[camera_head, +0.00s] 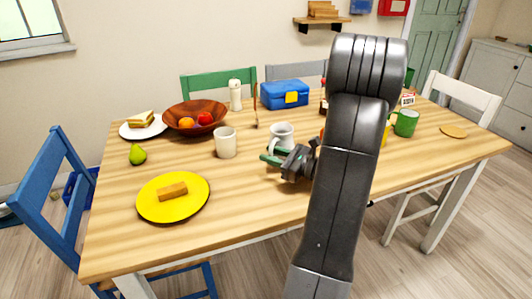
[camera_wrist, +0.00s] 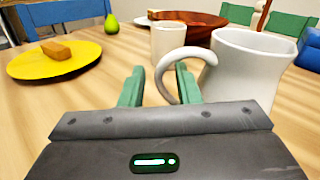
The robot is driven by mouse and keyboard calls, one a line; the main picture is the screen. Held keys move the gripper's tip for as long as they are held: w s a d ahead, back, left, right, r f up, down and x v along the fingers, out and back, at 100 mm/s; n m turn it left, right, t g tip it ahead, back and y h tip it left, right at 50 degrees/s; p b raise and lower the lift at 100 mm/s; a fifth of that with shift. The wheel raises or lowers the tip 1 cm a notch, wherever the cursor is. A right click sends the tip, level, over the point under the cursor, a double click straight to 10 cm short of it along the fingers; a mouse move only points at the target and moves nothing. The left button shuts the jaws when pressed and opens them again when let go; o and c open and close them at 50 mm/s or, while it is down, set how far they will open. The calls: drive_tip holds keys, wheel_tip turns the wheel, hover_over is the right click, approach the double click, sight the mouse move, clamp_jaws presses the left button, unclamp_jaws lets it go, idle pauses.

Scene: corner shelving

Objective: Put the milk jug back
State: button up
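The white milk jug (camera_head: 284,131) stands upright on the wooden table, just beyond my gripper (camera_head: 276,158). In the wrist view, the jug (camera_wrist: 253,75) is at the right, its curved handle pointing left towards my gripper (camera_wrist: 160,75). The green fingers are open and apart. The outer curve of the handle appears between them, with the right finger overlapping the handle's opening. I cannot tell whether either finger touches it.
A cream cup (camera_head: 225,143) stands left of the jug. A yellow plate (camera_head: 157,207) with a brown block, a wooden fruit bowl (camera_head: 183,122), a blue lunch box (camera_head: 284,94) and a green mug (camera_head: 405,124) are also on the table. My arm hides part of the right side.

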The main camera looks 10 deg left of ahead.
drive_tip(key=p+v, duration=0.1)
drive_tip(key=v, duration=0.9)
drive_tip(key=shift+a, duration=0.1)
idle(0.9)
